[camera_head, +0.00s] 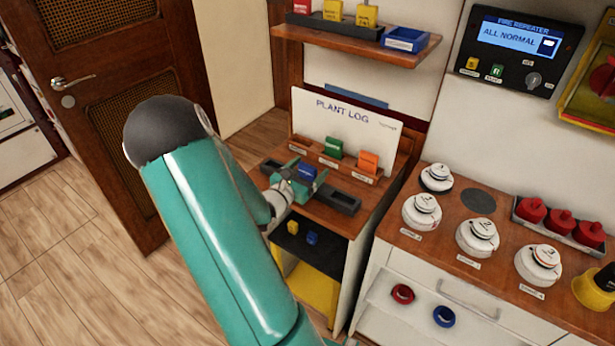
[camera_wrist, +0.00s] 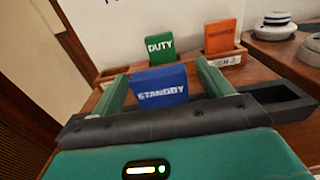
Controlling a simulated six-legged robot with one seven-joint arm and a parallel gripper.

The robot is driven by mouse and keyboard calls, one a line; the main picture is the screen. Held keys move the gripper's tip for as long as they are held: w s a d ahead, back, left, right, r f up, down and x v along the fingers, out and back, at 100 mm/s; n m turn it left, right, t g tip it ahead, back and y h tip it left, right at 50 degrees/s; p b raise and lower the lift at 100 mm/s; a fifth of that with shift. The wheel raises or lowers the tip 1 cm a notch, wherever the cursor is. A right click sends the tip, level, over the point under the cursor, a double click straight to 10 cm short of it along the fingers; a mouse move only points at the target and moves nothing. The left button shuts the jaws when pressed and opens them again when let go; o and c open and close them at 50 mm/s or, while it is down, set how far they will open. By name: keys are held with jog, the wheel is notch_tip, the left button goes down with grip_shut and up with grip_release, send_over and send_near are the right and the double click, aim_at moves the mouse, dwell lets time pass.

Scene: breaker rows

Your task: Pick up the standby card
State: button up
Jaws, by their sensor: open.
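The standby card (camera_wrist: 161,86) is a blue block with white lettering reading STANDBY. It stands upright between my gripper's two fingers in the wrist view, and it also shows in the head view (camera_head: 307,172). My gripper (camera_wrist: 161,82) is open, with one green finger on each side of the card and small gaps visible. In the head view my gripper (camera_head: 301,178) is over the dark tray (camera_head: 338,199) on the small wooden desk. The card's lower edge is hidden behind the gripper body in the wrist view.
Behind stand a green DUTY card (camera_wrist: 160,47) and an orange card (camera_wrist: 221,36) in wooden holders, before the white PLANT LOG board (camera_head: 342,120). A shelf (camera_head: 355,42) hangs above. A counter with white round detectors (camera_head: 478,237) is at right.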

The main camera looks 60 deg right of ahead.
jog(key=shift+c, duration=0.5)
jog(key=c, duration=1)
jog(key=shift+o, duration=0.2)
jog(key=shift+w+r, duration=0.1)
jog(key=shift+r, duration=0.1)
